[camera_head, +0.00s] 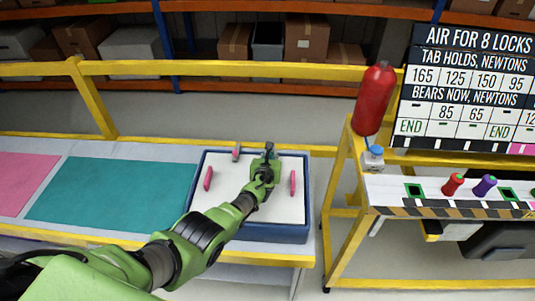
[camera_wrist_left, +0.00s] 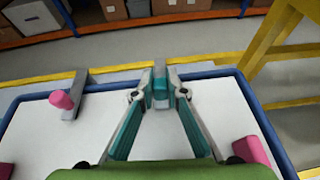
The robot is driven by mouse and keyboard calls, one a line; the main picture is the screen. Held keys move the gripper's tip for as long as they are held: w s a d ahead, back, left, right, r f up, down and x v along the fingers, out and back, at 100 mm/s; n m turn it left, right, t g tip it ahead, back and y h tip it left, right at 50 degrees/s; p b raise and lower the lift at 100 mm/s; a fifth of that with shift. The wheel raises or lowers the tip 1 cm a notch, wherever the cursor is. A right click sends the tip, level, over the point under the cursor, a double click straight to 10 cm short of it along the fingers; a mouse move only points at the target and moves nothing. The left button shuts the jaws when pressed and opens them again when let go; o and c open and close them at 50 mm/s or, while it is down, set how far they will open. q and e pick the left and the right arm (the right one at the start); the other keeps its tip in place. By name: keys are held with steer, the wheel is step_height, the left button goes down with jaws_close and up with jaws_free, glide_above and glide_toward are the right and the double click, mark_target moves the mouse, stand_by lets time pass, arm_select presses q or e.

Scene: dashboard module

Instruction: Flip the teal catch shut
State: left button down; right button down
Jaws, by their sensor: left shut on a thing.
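In the left wrist view, a small teal catch (camera_wrist_left: 160,88) sits in front of a grey bracket (camera_wrist_left: 159,68) at the far edge of a white panel (camera_wrist_left: 100,115). My left gripper (camera_wrist_left: 163,92) is shut on the teal catch, with a fingertip at each side of it. In the head view, my left gripper (camera_head: 267,162) reaches over the far part of the panel and hides the catch. Whether the catch lies flat or stands up is not clear. My right gripper is in neither view.
The panel lies in a blue tray (camera_head: 275,234). Pink catches stand left (camera_head: 208,178) and right (camera_head: 293,182) of my gripper; a grey bracket with a pink peg (camera_wrist_left: 62,99) is at far left. A teal mat (camera_head: 110,190) lies left. A red extinguisher (camera_head: 374,98) stands right.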

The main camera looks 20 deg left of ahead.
arm_select(q)
steer(key=shift+w+d+r+n+y, duration=0.15)
steer(key=shift+d+n+y, duration=0.1)
steer(key=shift+n+y, duration=0.3)
steer(key=c, duration=2.2)
jaws_free()
steer(key=shift+o, duration=1.1)
steer(key=shift+d, duration=0.1)
steer(key=shift+s+d, duration=0.2)
steer(key=shift+s, duration=0.6)
steer(key=s+d, duration=0.1)
steer(key=s, duration=0.2)
steer(key=s+d, duration=0.1)
steer(key=s, duration=0.7)
steer(key=shift+d+r, duration=0.1)
steer(key=shift+d, duration=0.3)
